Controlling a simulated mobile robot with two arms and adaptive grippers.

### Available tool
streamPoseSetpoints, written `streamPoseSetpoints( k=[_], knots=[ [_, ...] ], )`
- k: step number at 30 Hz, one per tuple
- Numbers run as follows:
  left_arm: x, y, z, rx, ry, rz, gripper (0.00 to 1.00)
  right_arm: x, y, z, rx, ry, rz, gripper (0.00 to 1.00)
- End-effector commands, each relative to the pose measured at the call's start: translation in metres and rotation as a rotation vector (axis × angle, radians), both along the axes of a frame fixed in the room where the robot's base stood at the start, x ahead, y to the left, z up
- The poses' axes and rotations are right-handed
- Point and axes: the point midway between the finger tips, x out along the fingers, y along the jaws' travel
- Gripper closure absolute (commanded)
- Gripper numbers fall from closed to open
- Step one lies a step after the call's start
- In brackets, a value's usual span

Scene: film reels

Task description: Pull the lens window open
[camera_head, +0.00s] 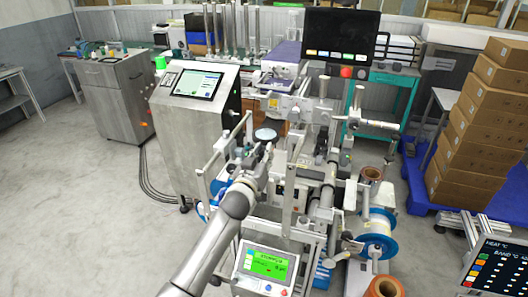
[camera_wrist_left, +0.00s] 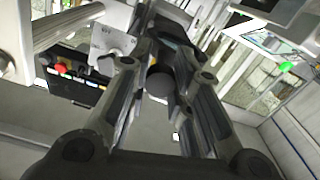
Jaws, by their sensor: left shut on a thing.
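How far the window stands open cannot be told. My right gripper is in neither view.
Metal rails and posts (camera_head: 202,190) of the machine stand close around my left arm. A control cabinet with a screen (camera_head: 196,84) is at left. A black monitor (camera_head: 340,36) hangs behind. Stacked cartons (camera_head: 478,130) stand at right. Floor at left is clear.

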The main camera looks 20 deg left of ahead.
Motion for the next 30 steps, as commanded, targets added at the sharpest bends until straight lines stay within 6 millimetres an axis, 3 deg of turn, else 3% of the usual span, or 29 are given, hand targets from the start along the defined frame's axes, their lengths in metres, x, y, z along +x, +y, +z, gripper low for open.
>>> streamPoseSetpoints(
  k=[1, 11, 12, 15, 25, 30],
  knots=[
    [-0.002, 0.001, 0.008, -0.002, -0.012, 0.0, 1.0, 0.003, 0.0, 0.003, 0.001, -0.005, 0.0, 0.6],
    [-0.003, 0.001, 0.009, -0.001, -0.015, 0.0, 1.0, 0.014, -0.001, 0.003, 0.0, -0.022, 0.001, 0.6],
    [-0.003, 0.001, 0.009, -0.001, -0.015, 0.0, 0.78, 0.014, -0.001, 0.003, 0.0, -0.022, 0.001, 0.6],
    [-0.003, 0.001, 0.008, 0.0, -0.014, 0.001, 0.68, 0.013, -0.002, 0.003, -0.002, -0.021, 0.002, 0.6],
    [-0.005, 0.001, 0.006, 0.0, -0.01, 0.0, 0.68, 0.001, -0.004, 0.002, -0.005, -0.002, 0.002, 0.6],
    [-0.019, 0.001, 0.005, 0.001, -0.01, 0.001, 0.68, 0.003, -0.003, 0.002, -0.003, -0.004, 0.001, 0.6]
  ],
)
